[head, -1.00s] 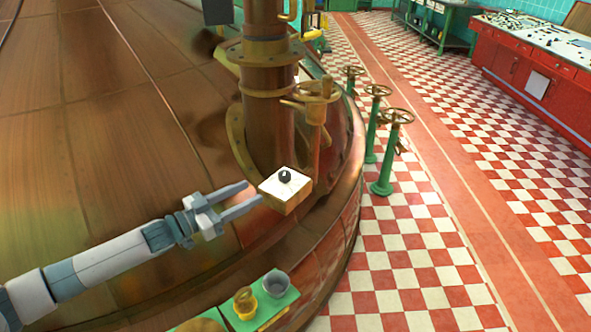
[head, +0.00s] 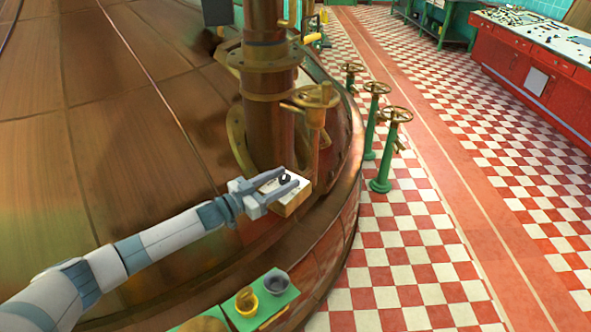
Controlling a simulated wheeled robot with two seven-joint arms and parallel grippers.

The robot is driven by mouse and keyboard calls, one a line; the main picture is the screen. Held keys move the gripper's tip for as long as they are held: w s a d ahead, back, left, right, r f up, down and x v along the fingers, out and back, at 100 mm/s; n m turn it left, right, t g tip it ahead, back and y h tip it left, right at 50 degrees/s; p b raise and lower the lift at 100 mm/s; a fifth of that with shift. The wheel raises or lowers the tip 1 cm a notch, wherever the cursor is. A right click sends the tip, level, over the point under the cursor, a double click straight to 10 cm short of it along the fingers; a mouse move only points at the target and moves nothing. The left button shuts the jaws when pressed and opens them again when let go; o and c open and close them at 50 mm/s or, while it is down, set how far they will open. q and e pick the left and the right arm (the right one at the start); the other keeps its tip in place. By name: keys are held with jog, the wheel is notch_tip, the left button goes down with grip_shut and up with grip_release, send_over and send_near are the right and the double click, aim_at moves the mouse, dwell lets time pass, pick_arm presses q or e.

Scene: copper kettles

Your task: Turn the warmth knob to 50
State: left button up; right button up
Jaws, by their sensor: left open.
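The warmth knob (head: 285,179) is a small black round knob on top of a white-topped box with tan sides (head: 291,203). The box sits by the copper kettle's edge, in front of the brown pipe. My left gripper (head: 288,177) is open, its two grey fingers reaching over the box top, one on each side of the knob. I cannot tell whether the fingers touch the knob. The knob's pointer and scale marks are too small to read. My right gripper is not in view.
The large copper kettle (head: 130,110) fills the left. A brown pipe (head: 268,130) with a valve wheel (head: 318,95) rises just behind the box. A green tray (head: 262,302) with small pots lies below. Green valve stands (head: 384,160) and open checkered floor are at the right.

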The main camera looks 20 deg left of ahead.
pick_arm(q)
jog(key=shift+p+x, duration=0.45)
jog(key=shift+x, duration=2)
jog(key=c, duration=1)
jog(key=shift+c, duration=0.2)
